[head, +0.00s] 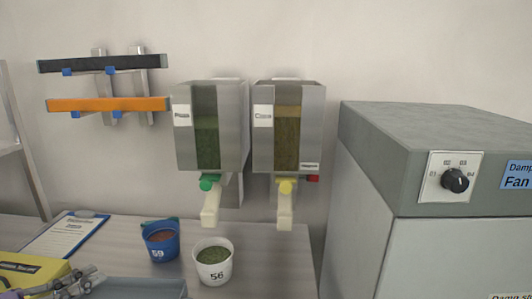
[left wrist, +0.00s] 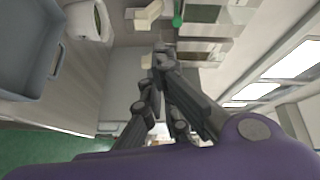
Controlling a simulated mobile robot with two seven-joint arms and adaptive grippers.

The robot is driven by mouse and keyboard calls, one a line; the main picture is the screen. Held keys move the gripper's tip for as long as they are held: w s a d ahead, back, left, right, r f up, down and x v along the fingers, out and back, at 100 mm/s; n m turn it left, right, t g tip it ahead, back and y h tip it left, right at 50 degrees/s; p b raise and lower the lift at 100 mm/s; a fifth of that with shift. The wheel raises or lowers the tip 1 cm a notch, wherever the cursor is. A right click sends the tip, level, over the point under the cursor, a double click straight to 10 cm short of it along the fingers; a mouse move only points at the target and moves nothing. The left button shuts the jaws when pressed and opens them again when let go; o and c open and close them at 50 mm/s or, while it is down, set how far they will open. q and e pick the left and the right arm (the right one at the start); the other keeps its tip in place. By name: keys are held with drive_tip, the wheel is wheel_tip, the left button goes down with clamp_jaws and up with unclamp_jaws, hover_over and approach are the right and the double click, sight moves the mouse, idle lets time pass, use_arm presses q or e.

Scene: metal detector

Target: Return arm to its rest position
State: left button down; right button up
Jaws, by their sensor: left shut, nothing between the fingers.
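My left gripper (head: 88,274) shows at the lower left of the head view, low over the bench beside a yellow box. In the left wrist view its dark fingers (left wrist: 160,62) are together with nothing held between them. The rest of my left arm lies mostly outside the head view. My right gripper is in neither view.
A yellow box (head: 32,276) and a grey tray (head: 135,288) lie close to my left gripper. A blue cup (head: 160,240) and a white cup marked 56 (head: 213,264) stand below two wall dispensers (head: 212,125). A clipboard (head: 66,236) lies behind. A large grey machine (head: 430,160) fills the right.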

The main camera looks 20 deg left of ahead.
use_arm(q)
drive_tip(key=s+d+f+n+g+y+p, duration=0.1)
drive_tip(key=s+f+n+g+y+p, duration=0.2)
drive_tip(key=f+n+y, duration=0.85)
drive_tip(key=s+d+f+n+g+h, duration=0.3)
drive_tip(key=s+d+f, duration=0.1)
drive_tip(key=d+f, duration=0.8)
drive_tip(key=s+d+f+n+g+h+p, duration=0.1)
drive_tip(key=s+d+f+n+g+h, duration=0.2)
drive_tip(key=d+f, duration=1)
drive_tip(key=shift+s+d+f+h, duration=0.3)
drive_tip(key=shift+s+d+h, duration=0.05)
drive_tip(key=shift+s+h, duration=0.25)
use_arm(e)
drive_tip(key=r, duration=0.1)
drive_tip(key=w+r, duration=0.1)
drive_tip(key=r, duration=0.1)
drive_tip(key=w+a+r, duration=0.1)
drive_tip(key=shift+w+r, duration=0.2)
use_arm(q)
drive_tip(key=shift+n, duration=0.25)
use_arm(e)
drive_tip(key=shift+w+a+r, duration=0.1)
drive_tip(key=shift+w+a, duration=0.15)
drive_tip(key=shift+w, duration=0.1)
